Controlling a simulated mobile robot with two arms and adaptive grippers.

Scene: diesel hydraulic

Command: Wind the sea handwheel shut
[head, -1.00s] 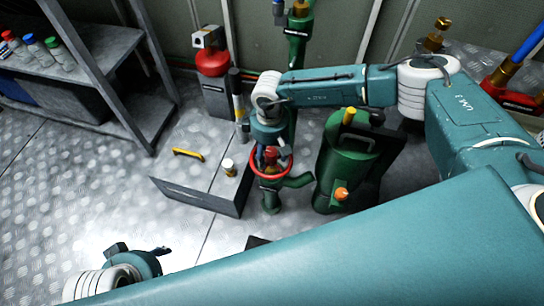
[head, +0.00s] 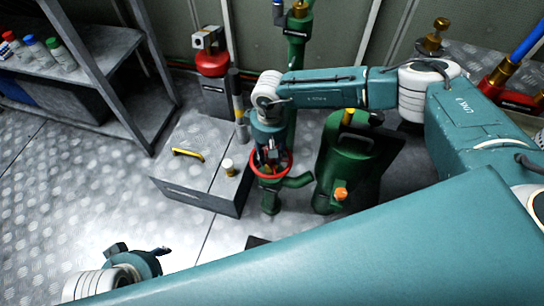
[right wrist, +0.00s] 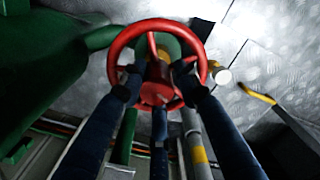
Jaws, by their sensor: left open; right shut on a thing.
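The red handwheel (head: 289,166) sits on top of a green valve body (head: 270,200), left of the green cylinder. It also fills the middle of the right wrist view (right wrist: 116,50), where its rim, hub and spokes show. My right gripper (head: 270,160) points down into the wheel from above. In the right wrist view, its dark fingers (right wrist: 158,78) reach inside the rim and are shut on the wheel around its hub and spokes. My left gripper (head: 138,250) is open and empty at the lower left, far from the wheel.
A grey box (head: 205,200) with a yellow handle (head: 187,154) stands left of the valve. A green cylinder (head: 338,165) stands close on the right. A shelf (head: 105,45) is at the upper left. Bare floor lies at the left.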

